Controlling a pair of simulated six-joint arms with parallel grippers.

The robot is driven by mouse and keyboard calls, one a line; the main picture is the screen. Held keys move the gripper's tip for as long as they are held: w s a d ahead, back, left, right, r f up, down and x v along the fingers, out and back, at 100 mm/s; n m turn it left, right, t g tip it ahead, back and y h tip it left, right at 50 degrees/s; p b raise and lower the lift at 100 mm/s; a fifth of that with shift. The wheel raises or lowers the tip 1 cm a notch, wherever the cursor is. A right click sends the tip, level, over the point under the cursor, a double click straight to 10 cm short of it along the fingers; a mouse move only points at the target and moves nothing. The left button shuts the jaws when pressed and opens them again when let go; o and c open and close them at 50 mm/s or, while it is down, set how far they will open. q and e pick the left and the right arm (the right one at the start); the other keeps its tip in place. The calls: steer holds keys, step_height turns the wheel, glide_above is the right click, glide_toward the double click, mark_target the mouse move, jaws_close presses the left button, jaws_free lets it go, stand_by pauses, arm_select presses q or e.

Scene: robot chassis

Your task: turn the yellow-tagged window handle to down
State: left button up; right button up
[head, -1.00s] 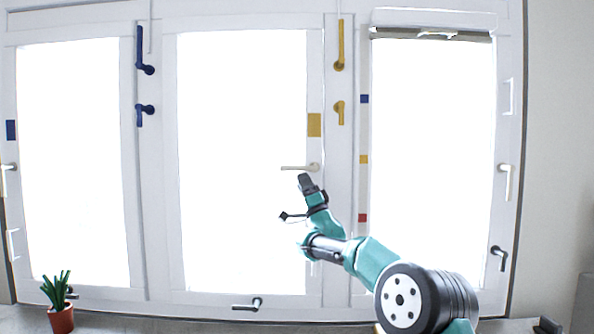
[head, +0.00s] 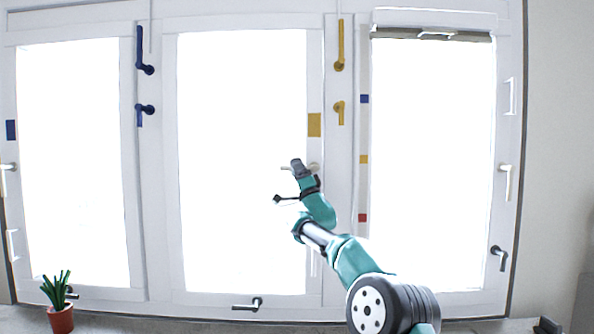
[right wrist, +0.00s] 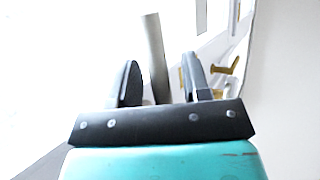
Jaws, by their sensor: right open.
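The middle window has a yellow tag (head: 314,125) on its right frame. Its pale metal handle (head: 314,168) is just below the tag, with the lever pointing left, roughly horizontal. My right gripper (head: 297,163) is in front of the lever and hides part of it. In the right wrist view, the grey lever (right wrist: 154,50) shows between the two dark fingers of the open right gripper (right wrist: 160,65). I cannot tell whether a finger touches it. My left gripper is not in view.
Yellow handles (head: 340,110) sit right of the tag and blue handles (head: 140,112) further left. Another handle (head: 250,304) is on the bottom frame. A potted plant (head: 61,318) stands at the lower left.

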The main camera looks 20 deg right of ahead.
jaws_close()
